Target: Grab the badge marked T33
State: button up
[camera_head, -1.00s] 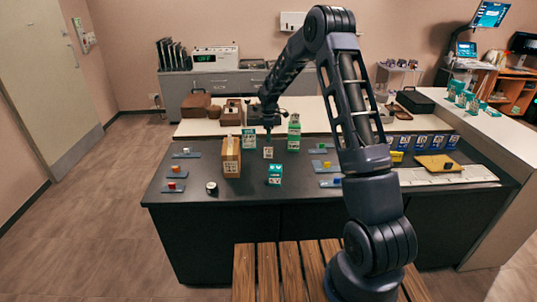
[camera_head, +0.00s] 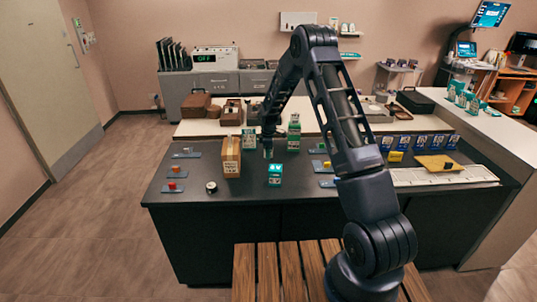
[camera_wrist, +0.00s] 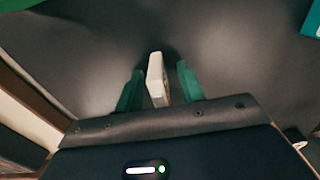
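A thin white upright piece (camera_wrist: 155,80), which looks like the badge, stands on the dark counter between my gripper's teal fingers in the wrist view. There is a gap on both sides of it, so the fingers are around it but not visibly touching it. I see it edge-on and can read no T33 marking. My gripper (camera_wrist: 160,72) is open. In the head view my gripper (camera_head: 268,150) is low over the middle of the dark counter (camera_head: 225,205) and mostly hides the white piece.
A brown carton (camera_head: 231,158) stands close to the left of my gripper. A teal box (camera_head: 275,174) is in front, and a green-and-white carton (camera_head: 294,136) is behind to the right. A small round item (camera_head: 211,187) lies at the front left.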

grip_shut()
dwell(0.3)
